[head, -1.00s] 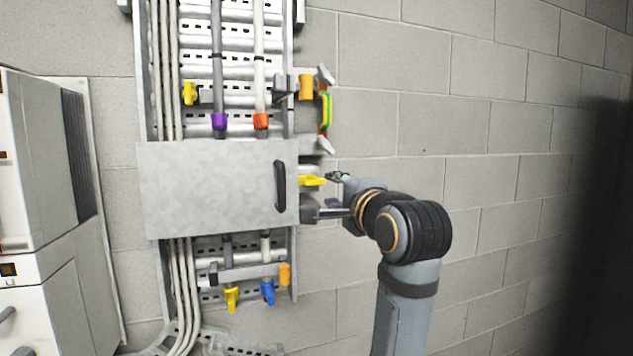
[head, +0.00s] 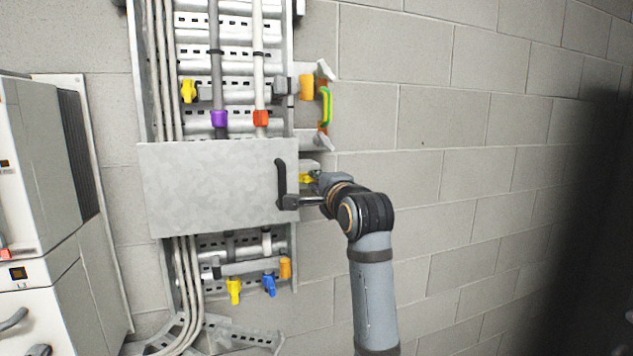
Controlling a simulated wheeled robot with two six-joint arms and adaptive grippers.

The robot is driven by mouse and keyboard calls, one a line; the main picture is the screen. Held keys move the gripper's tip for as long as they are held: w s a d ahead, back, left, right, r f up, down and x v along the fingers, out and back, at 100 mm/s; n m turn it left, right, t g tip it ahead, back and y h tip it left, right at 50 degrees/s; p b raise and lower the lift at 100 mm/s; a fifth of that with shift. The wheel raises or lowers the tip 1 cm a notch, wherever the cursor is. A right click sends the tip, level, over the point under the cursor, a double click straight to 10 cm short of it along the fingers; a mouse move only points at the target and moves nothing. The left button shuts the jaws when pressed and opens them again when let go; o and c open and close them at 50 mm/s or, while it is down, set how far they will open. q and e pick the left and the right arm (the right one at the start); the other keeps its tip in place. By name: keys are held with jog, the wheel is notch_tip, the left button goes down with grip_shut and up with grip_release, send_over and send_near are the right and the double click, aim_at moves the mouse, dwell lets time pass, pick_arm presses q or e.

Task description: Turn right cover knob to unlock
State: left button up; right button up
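The grey metal cover (head: 215,188) is closed over the middle of the cable tray on the wall. A yellow knob (head: 306,179) sits at the cover's right edge, partly hidden by my gripper. My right gripper (head: 301,189) is at the knob, its fingers spread, one by the knob and the dark lower one overlapping the cover's right edge below the handle. I cannot tell whether either finger touches the knob. My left gripper is out of view.
A black handle (head: 281,184) is on the cover. A green and orange handle (head: 325,106) stands above right. Yellow (head: 234,290) and blue (head: 269,284) knobs hang below. A white cabinet (head: 35,170) stands at left. The block wall at right is clear.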

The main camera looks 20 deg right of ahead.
grip_shut()
jog(key=shift+n, duration=0.3)
jog(key=shift+r+n+b, duration=0.1)
jog(key=shift+n+b, duration=0.55)
jog(key=shift+n, duration=7.95)
jog(key=shift+d, duration=0.1)
jog(key=o, duration=0.6)
grip_release()
jog(key=shift+o, duration=0.2)
